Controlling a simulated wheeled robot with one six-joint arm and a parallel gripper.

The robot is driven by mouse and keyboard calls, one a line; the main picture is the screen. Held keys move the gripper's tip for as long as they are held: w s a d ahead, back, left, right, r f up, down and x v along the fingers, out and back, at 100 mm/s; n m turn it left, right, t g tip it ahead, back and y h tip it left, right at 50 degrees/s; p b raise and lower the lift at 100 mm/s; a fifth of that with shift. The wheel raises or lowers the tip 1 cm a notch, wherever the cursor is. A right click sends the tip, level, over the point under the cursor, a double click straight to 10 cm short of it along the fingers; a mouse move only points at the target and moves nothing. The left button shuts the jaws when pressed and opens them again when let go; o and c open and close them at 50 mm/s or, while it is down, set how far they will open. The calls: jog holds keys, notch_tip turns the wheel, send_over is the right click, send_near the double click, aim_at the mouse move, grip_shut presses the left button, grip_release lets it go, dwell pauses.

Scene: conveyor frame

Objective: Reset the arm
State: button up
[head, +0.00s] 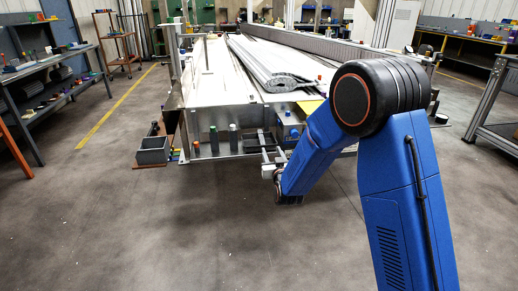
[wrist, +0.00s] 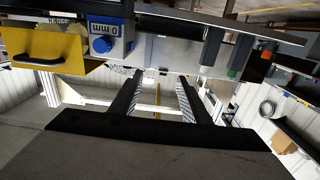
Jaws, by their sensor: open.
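My arm is blue with a black joint and reaches forward from the right in the head view. My gripper (head: 268,160) is at the front end of the conveyor frame (head: 222,153), partly hidden by my own arm link. In the wrist view my gripper (wrist: 160,76) shows two dark fingers spread apart, with nothing between them. The fingers point toward the metal frame (wrist: 185,50). I cannot tell whether they touch it.
A grey bin (head: 153,150) sits left. Shelving (head: 45,75) lines the left; the front floor is clear.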

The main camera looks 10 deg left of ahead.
jog(key=shift+s, duration=0.2)
jog(key=shift+d, duration=0.1)
jog(key=s+d+r+m+g+h, duration=0.1)
jog(key=s+d+r+g, duration=0.2)
jog(key=s+d+r, duration=0.5)
jog(key=s+d+r+g+h, duration=0.1)
jog(key=s+d+r+g, duration=0.25)
jog(key=s+d, duration=0.75)
jog(key=s+d+g+h, duration=0.1)
jog(key=s+d, duration=0.4)
jog(key=s, duration=0.6)
jog(key=s+d+m+g+h, duration=0.1)
jog(key=s+d+g, duration=0.2)
jog(key=s, duration=0.8)
jog(key=s+d+f+m+g+h, duration=0.1)
jog(key=s+d+g, duration=0.1)
jog(key=s+d, duration=0.4)
jog(key=s, duration=0.5)
jog(key=shift+d, duration=0.35)
